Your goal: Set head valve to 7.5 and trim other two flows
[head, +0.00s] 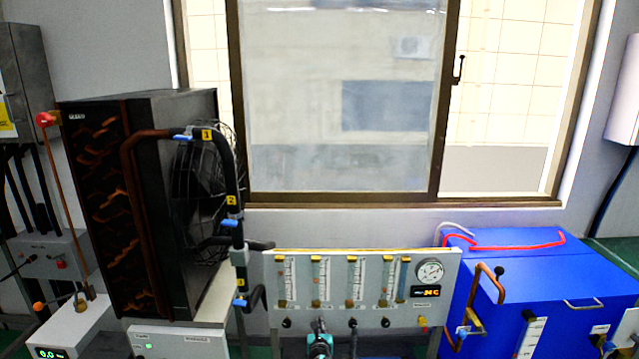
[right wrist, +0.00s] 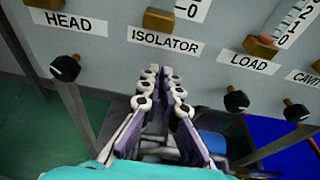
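The pale flow panel (head: 403,322) carries several upright flow tubes, with black knobs below. The HEAD knob (right wrist: 66,68) is at the left in the right wrist view and is free; it also shows in the head view (head: 287,323). The LOAD knob (right wrist: 236,101) and the knob right of it (right wrist: 296,111) are free too. My teal right gripper (head: 320,345) points at the panel below the ISOLATOR label (right wrist: 165,38). Its fingertips (right wrist: 160,78) are close together there. They hide the isolator knob, so any grip on it cannot be seen. The float readings are too small to read.
A round gauge (head: 430,271) and a small lit display (head: 425,292) sit at the panel's right. A black radiator with fan (head: 150,200) and pipes with blue-handled valves (head: 231,223) stand left. A blue cabinet (head: 540,270) stands right.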

